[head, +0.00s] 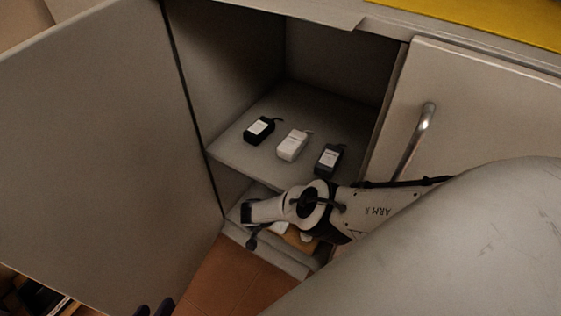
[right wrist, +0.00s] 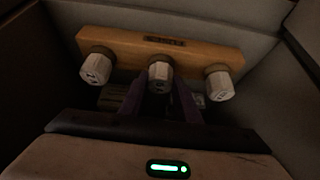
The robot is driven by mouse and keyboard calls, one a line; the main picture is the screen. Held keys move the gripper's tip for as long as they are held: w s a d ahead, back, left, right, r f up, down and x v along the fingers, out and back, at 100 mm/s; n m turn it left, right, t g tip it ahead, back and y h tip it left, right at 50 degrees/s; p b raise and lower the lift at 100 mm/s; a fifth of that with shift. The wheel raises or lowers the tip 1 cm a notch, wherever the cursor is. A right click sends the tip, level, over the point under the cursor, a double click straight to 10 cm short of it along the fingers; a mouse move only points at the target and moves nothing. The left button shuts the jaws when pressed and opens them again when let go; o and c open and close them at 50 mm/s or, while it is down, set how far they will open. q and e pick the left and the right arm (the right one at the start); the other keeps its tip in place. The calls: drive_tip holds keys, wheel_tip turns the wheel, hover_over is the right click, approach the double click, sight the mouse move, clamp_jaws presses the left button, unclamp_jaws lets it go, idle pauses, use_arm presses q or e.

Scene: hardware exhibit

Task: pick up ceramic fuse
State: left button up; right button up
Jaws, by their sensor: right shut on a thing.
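In the right wrist view three white faceted ceramic fuses with brownish collars sit along a wooden holder (right wrist: 205,49): a left fuse (right wrist: 96,68), a middle fuse (right wrist: 161,76) and a right fuse (right wrist: 218,84). My right gripper (right wrist: 161,92) is shut on the middle fuse, which is still in line with the others at the holder. In the head view my right arm reaches into the lower part of an open cabinet and hides most of the holder (head: 298,239). My left gripper (head: 154,309) shows only its dark fingertips at the bottom edge, apart and empty.
The cabinet shelf (head: 232,152) above holds a black adapter (head: 259,130), a white adapter (head: 292,145) and a dark grey adapter (head: 328,159). An open door (head: 90,140) stands at left. A closed door with a metal handle (head: 416,140) is at right. Cabinet walls closely surround the holder.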

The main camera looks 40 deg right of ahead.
drive_tip(key=shift+r, duration=0.15)
